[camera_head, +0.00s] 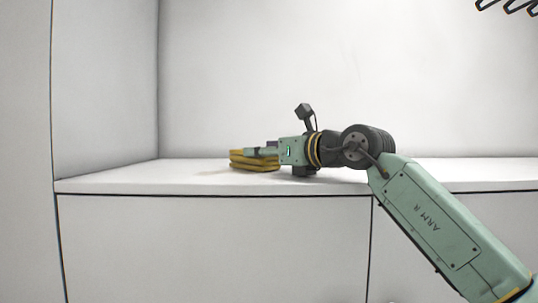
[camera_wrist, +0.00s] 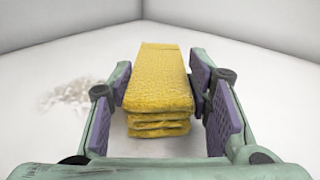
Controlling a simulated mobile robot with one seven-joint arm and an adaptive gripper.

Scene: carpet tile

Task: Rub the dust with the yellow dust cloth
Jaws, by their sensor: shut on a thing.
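The yellow dust cloth (camera_head: 254,161) is a folded, layered stack on the white counter in the head view. It also shows in the wrist view (camera_wrist: 160,80), lying between the purple finger pads. My gripper (camera_head: 262,152) reaches it from the right, low over the counter. In the wrist view my gripper (camera_wrist: 164,95) is shut on the cloth, with the right pad close against its side. The dust (camera_wrist: 75,92) is a faint greyish patch of specks on the white surface, left of the cloth and outside the left finger.
The white counter (camera_head: 120,181) has a front edge with a dark line. White walls stand behind and at the left, meeting in a corner (camera_wrist: 141,10). The counter around the cloth and dust is otherwise clear.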

